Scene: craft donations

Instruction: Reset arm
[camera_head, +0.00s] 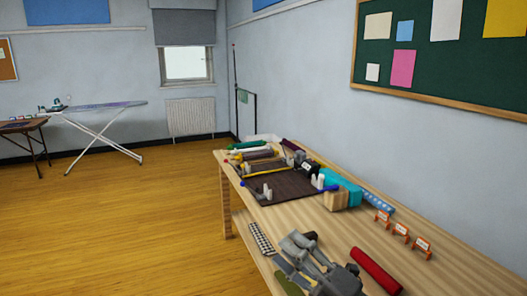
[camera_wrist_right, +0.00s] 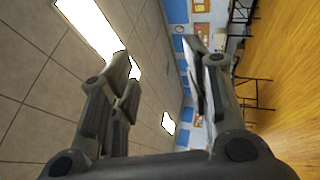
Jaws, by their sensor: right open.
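My right gripper (camera_head: 296,245) shows at the bottom of the head view, above the near part of the wooden table. In the right wrist view its two fingers (camera_wrist_right: 160,65) stand wide apart with nothing between them. That view looks sideways at the ceiling, the far wall and the floor. My left gripper is in neither view.
The long table (camera_head: 440,262) runs along the right wall. It holds a dark mat (camera_head: 285,183), fabric rolls, a teal block (camera_head: 338,184), small orange-and-white stands (camera_head: 401,231) and a red roll (camera_head: 376,270). An ironing board (camera_head: 105,107) stands far left. The wooden floor (camera_head: 120,220) left of the table is clear.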

